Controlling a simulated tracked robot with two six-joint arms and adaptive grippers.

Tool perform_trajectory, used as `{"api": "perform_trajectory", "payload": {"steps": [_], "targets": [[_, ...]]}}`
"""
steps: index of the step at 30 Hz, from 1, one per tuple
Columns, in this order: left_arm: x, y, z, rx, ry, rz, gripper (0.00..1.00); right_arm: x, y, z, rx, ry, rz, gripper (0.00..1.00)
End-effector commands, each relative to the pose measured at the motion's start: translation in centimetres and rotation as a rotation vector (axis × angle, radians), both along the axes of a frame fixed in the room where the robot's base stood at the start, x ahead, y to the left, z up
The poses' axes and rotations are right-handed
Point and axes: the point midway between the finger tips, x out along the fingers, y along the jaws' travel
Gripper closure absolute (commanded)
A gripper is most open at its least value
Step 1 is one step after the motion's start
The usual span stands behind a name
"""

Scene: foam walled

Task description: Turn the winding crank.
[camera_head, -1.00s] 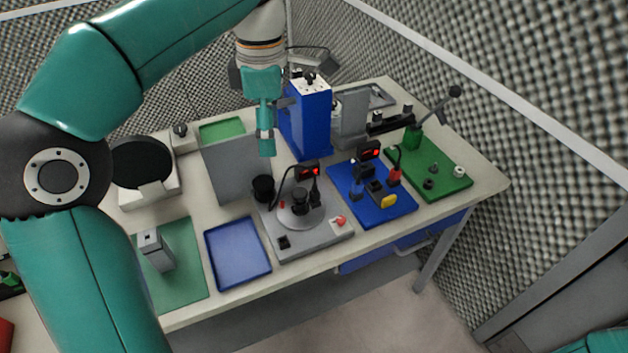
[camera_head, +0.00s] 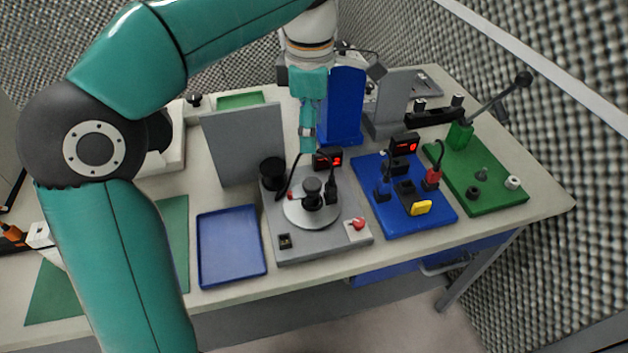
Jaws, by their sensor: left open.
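A grey unit (camera_head: 345,237) near the table's front edge carries a round pale disc (camera_head: 297,213) with a black hub knob (camera_head: 312,190) and black upright parts. This looks like the winding crank, though I cannot tell its handle for certain. A black spool (camera_head: 272,172) stands at the unit's back left corner. My left gripper (camera_head: 307,140) points down behind and above the disc, in front of the tall blue box. It is open and appears empty; its fingers overlap from this angle. It appears apart from the disc and knob. My right gripper is out of view.
A grey upright panel (camera_head: 240,140) stands left of the gripper, and a blue box (camera_head: 343,105) behind it. A blue board (camera_head: 415,222) with cables and a green board (camera_head: 490,196) with a raised lever (camera_head: 500,95) lie right. The blue tray (camera_head: 230,250) is empty.

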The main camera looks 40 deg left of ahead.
Motion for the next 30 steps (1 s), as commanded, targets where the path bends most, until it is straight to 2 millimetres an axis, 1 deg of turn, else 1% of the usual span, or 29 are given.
{"api": "perform_trajectory", "payload": {"steps": [1, 6, 12, 15, 18, 21, 25, 30], "targets": [[0.0, 0.0, -1.4, 0.001, 0.005, -0.001, 0.34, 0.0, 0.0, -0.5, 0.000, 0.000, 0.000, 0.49], [0.0, -0.1, -5.1, 0.000, 0.004, -0.004, 0.34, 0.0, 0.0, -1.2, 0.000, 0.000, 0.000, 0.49], [0.1, -0.2, -9.2, 0.000, 0.004, -0.006, 0.34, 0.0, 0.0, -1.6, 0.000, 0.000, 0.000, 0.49], [0.1, -0.2, -10.8, -0.001, 0.004, -0.005, 0.34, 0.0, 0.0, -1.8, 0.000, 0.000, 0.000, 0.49], [0.1, -0.2, -12.0, -0.001, 0.003, -0.005, 0.34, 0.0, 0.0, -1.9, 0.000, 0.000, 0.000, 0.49], [0.2, -0.2, -12.8, 0.000, 0.001, -0.006, 0.34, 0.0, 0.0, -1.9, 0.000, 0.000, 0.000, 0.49], [0.2, -0.3, -13.2, 0.000, 0.001, -0.006, 0.34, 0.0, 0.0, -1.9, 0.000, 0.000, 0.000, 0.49], [0.2, -0.3, -13.2, 0.000, 0.000, -0.006, 0.34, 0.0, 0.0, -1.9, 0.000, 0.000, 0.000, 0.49]]}}
